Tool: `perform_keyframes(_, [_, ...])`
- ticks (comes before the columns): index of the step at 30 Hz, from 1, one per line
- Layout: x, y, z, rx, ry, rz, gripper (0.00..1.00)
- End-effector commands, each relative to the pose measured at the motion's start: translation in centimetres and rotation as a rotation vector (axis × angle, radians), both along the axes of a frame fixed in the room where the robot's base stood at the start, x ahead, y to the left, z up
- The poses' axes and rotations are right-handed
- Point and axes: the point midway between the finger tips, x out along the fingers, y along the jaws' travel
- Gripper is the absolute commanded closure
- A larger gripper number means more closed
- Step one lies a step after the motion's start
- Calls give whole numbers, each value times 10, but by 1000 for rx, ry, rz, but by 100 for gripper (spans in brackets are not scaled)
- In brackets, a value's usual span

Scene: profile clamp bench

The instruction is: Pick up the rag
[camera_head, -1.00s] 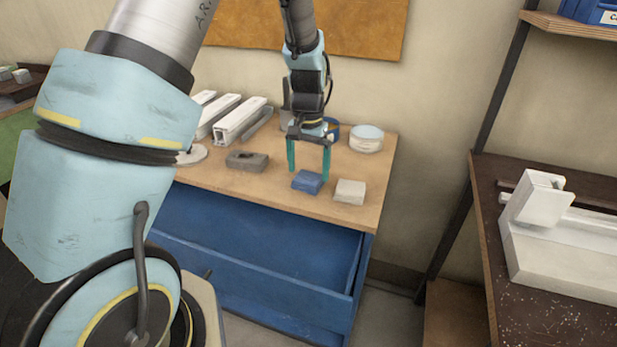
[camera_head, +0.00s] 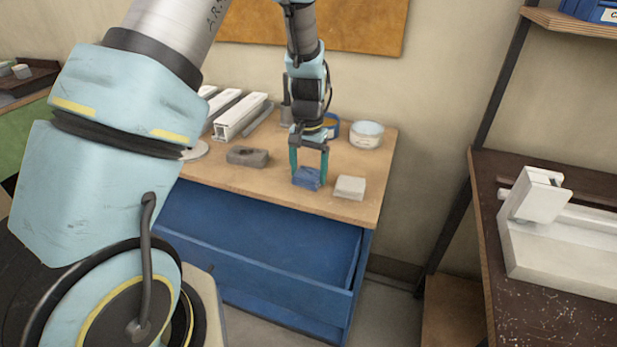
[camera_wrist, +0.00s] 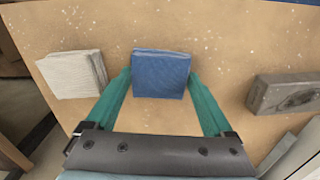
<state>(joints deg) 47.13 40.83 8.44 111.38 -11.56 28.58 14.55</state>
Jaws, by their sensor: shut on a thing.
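A folded blue rag (camera_head: 306,178) lies on the wooden top of the blue drawer bench, near its front edge. It also shows in the wrist view (camera_wrist: 160,75), at the upper middle. My gripper (camera_head: 309,176) points down over it, its two green fingers low at the rag's sides. In the wrist view my gripper (camera_wrist: 160,82) is shut on the blue rag, with one fingertip at each side edge. The rag appears to rest on the bench top still.
A folded whitish cloth (camera_head: 349,187) lies close right of the rag. A grey block (camera_head: 247,156) lies to the left. White profiles (camera_head: 236,117), a round tin (camera_head: 366,134) and a blue-rimmed container stand behind. An upper drawer (camera_head: 270,235) is pulled open below.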

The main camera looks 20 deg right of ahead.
Motion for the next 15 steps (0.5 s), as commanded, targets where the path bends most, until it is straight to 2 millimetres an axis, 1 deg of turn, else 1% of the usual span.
perform_keyframes(1, [0, 0, 0, 0, 0, 0, 63])
perform_keyframes(2, [0, 0, 0, 0, 0, 0, 66])
perform_keyframes(3, [0, 0, 0, 0, 0, 0, 68])
perform_keyframes(10, [0, 0, 2, -1, -1, 0, 68])
perform_keyframes(13, [1, -1, 9, -2, -2, 1, 68])
perform_keyframes(15, [1, -1, 20, -4, -3, 1, 68])
